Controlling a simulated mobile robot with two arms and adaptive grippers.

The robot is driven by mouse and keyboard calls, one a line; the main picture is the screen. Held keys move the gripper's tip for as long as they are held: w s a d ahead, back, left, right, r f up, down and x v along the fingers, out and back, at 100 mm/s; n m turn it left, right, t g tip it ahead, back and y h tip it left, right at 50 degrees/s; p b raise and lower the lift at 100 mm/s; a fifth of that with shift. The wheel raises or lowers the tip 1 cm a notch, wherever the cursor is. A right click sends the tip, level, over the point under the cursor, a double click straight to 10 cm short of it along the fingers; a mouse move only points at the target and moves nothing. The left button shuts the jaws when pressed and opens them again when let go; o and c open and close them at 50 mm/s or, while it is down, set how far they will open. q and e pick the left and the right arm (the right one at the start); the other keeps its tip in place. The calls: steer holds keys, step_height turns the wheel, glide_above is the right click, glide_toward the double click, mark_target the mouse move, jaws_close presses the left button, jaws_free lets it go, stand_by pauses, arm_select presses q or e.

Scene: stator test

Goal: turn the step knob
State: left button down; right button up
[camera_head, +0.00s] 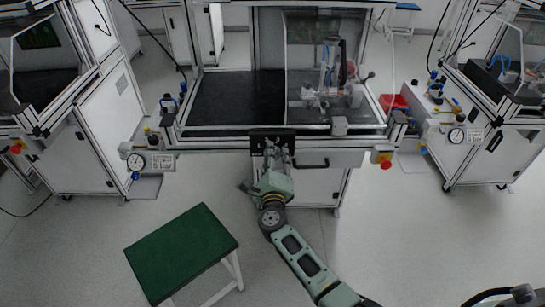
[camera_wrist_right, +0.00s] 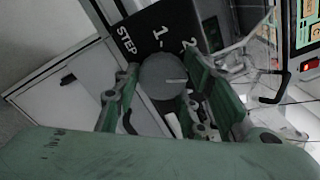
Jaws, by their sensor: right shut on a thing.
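In the head view, my right gripper (camera_head: 278,148) reaches the black panel (camera_head: 272,137) on the front of the middle test station. The knob is hidden there by the gripper. My left gripper is not in view.
The station's front has a drawer handle (camera_head: 313,164) and a red emergency stop button (camera_head: 385,163) to the right of the gripper. A green-topped stool (camera_head: 182,252) stands at lower left. Other stations stand at both sides. The grey floor between is clear.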

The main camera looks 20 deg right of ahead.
steer(key=shift+s+a+f, duration=0.1)
steer(key=shift+a+f, duration=0.05)
steer(key=shift+f, duration=0.15)
steer(key=o, duration=1)
steer(key=shift+c, duration=0.2)
steer(key=shift+o, duration=0.7)
steer(key=shift+r, duration=0.1)
steer(key=v, duration=1.2)
